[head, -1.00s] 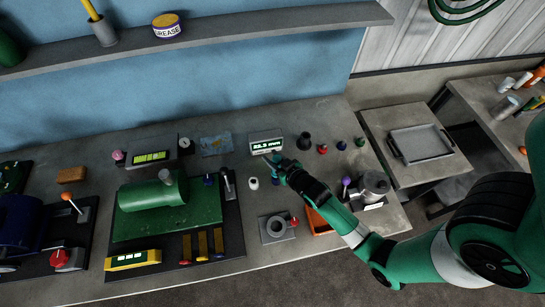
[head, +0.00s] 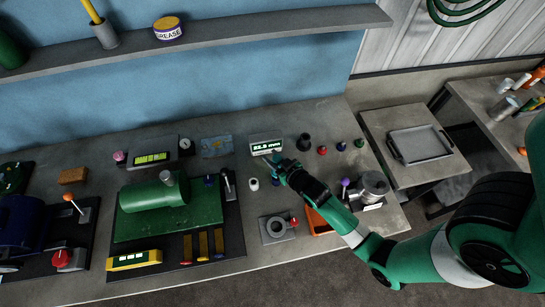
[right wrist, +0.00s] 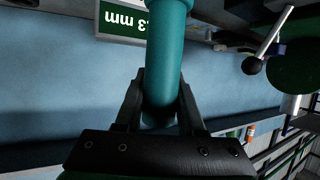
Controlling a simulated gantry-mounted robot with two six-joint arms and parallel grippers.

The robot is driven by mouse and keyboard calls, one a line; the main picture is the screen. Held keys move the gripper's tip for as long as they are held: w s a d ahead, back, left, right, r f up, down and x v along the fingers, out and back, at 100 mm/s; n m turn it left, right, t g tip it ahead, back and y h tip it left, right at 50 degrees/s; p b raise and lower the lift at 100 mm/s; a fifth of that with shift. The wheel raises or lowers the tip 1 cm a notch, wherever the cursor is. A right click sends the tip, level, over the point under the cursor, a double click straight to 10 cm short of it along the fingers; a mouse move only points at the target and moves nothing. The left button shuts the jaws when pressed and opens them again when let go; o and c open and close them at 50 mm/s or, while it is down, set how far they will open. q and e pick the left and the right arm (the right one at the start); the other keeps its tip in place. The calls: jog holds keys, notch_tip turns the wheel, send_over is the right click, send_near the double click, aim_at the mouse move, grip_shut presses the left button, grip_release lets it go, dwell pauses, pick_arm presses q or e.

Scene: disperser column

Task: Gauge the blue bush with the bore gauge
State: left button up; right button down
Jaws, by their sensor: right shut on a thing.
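My right gripper (head: 283,168) is shut on a teal cylinder, which I take to be the bore gauge handle; the cylinder (right wrist: 164,60) stands between both fingers (right wrist: 160,105) in the right wrist view. In the head view its lower part is hidden by the gripper. A white-framed display (head: 266,147) with a green screen and an "mm" reading is just behind it; the same display (right wrist: 122,20) is upside down in the wrist view. A small dark blue piece (head: 342,146), possibly the blue bush, stands on the bench to the right. My left gripper is not in view.
Red (head: 322,151) and green (head: 359,143) small pieces stand beside the blue one. A green machine (head: 165,210) stands left.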

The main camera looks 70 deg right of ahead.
notch_tip(320, 180, up, 4)
jog(key=p, duration=0.3)
jog(key=shift+r, duration=0.1)
dwell(0.4)
